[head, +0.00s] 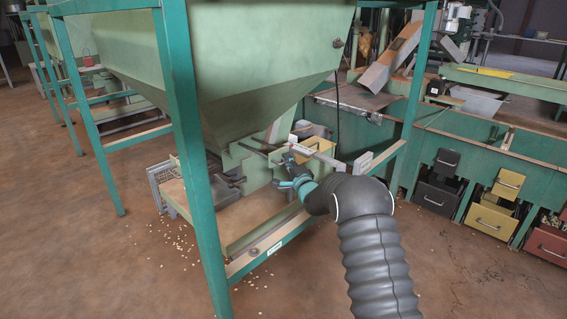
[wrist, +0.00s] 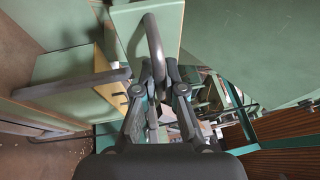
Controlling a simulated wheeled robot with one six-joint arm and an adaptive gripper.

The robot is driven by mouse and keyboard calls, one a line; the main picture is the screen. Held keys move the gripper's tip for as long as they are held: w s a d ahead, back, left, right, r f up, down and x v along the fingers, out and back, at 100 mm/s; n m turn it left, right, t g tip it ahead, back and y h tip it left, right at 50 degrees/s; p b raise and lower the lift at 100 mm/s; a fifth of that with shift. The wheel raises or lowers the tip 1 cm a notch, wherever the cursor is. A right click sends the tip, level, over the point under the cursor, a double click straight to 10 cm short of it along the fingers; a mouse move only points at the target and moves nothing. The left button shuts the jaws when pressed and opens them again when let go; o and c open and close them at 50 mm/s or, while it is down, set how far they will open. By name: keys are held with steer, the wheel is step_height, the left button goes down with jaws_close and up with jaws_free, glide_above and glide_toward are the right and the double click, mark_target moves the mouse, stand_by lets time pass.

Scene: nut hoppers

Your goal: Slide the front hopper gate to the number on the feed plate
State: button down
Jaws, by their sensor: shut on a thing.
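The front hopper (head: 240,60) is pale green and narrows to a stepped outlet low in its frame. My gripper (head: 287,170) is at the right side of this outlet in the head view. In the wrist view, my gripper (wrist: 160,88) is shut on a grey curved handle (wrist: 153,40), which stands in front of a pale green plate (wrist: 172,18). I take this to be the gate handle. A pale strip (head: 325,158) sticks out right of the outlet; its marks are too small to read.
Teal legs (head: 188,130) stand left and right of the outlet, with a wooden-topped lower rail (head: 250,257) in front. Nuts lie scattered on the brown floor (head: 110,265). A green bench with black, yellow and red drawers (head: 497,198) stands at right.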

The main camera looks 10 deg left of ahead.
steer(key=c, duration=1.2)
jaws_free()
steer(key=shift+d, duration=0.1)
steer(key=shift+c, duration=0.2)
steer(key=v, duration=1.1)
steer(key=shift+s, duration=0.4)
steer(key=shift+d+f, duration=0.1)
steer(key=shift+d, duration=0.05)
